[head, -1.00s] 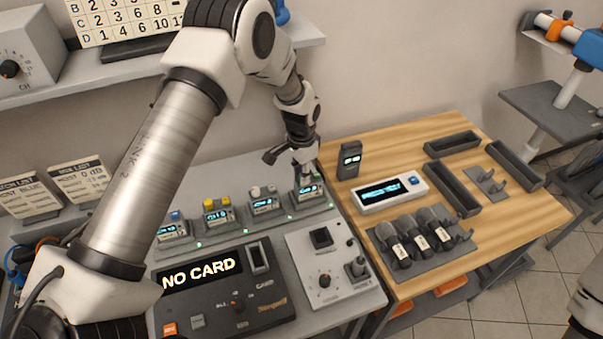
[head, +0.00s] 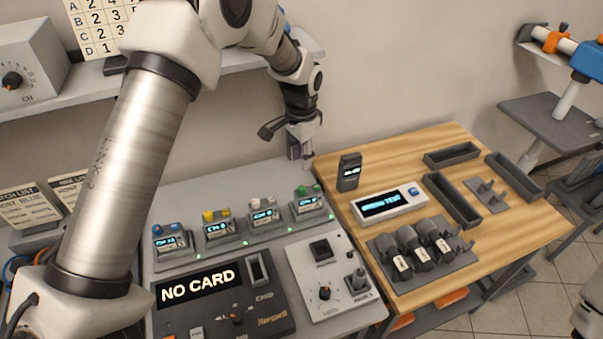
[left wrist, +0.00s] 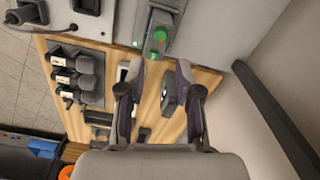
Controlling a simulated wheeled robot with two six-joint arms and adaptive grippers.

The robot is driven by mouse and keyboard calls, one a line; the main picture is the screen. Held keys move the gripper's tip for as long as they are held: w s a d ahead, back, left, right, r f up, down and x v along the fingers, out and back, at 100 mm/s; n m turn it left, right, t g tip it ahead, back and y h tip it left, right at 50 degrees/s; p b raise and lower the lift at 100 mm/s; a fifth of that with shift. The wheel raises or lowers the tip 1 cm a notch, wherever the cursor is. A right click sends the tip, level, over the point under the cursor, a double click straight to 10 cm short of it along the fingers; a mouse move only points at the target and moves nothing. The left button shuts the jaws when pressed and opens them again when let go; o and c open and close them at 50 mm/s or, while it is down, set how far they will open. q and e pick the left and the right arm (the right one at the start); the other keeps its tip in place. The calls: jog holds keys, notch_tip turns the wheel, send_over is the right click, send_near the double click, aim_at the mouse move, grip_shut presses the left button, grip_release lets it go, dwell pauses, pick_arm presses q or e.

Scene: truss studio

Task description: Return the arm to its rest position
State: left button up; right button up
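My left gripper (head: 300,148) hangs in the air behind and above the row of small display modules, near the wall. In the left wrist view its two fingers (left wrist: 160,70) are spread apart with nothing held between them. The module with the green knob (head: 307,204) stands at the right end of the row, clear of the gripper; it also shows beyond the fingertips in the left wrist view (left wrist: 157,38). My left arm arches across the left of the head view. My right gripper is not visible; only a bit of my right arm shows at the lower right edge.
The grey console (head: 225,307) reads "NO CARD". A grey handheld device (head: 349,172) stands upright near the gripper, beside a white display box (head: 390,204). Several microphones lie on a grey holder (head: 447,269). A shelf (head: 60,98) runs along the wall behind my arm.

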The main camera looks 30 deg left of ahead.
pick_arm(q)
jog(key=shift+r, duration=0.75)
